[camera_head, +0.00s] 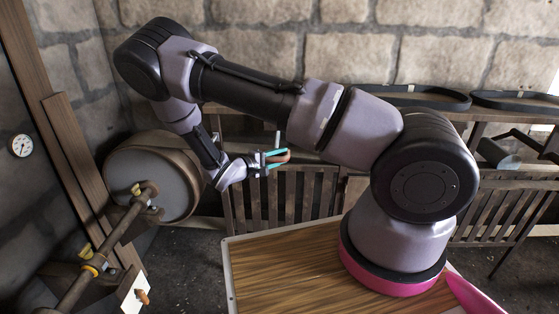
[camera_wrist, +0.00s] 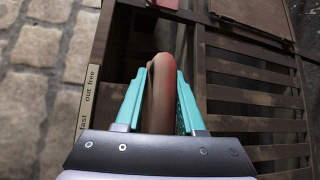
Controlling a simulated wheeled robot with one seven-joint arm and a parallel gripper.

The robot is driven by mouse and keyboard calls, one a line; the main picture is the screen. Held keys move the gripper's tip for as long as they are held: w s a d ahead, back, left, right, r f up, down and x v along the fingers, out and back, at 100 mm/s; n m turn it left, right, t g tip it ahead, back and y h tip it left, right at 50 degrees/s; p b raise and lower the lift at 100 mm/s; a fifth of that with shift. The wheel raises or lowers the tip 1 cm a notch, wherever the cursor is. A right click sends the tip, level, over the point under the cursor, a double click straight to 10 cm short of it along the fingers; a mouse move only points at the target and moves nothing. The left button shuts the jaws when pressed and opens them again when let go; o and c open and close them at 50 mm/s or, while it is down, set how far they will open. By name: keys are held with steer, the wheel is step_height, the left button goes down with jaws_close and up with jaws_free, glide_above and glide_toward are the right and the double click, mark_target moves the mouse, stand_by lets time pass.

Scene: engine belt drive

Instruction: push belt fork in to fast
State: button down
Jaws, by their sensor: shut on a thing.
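My gripper (camera_head: 275,158) is in the middle of the head view, with teal fingers on either side of a brown-red rounded handle. In the wrist view my gripper (camera_wrist: 161,92) is shut on this belt fork handle (camera_wrist: 161,85), which lies lengthwise between the fingers. A pale label strip (camera_wrist: 88,98) left of the fingers reads "fast", "out" and "free", with "fast" at the lower end. The rest of the fork, and its exact position against the label, cannot be made out.
A large drum (camera_head: 155,172) with a brown band stands left of my gripper. A shaft with brass fittings (camera_head: 120,225) runs below it. A slatted wooden frame (camera_head: 300,190) stands behind my gripper. Black belt loops (camera_head: 420,97) lie on a shelf at the stone wall.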

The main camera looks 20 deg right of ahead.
steer(key=w+d, duration=0.2)
steer(key=w, duration=0.5)
steer(key=shift+d+f, duration=0.25)
steer(key=shift+f, duration=0.2)
steer(key=shift+w, duration=0.15)
steer(key=c, duration=0.7)
jaws_free()
steer(key=shift+w+d, duration=0.1)
steer(key=shift+w, duration=0.05)
steer(key=shift+r, duration=0.1)
steer(key=v, duration=1.1)
steer(key=shift+r, duration=0.1)
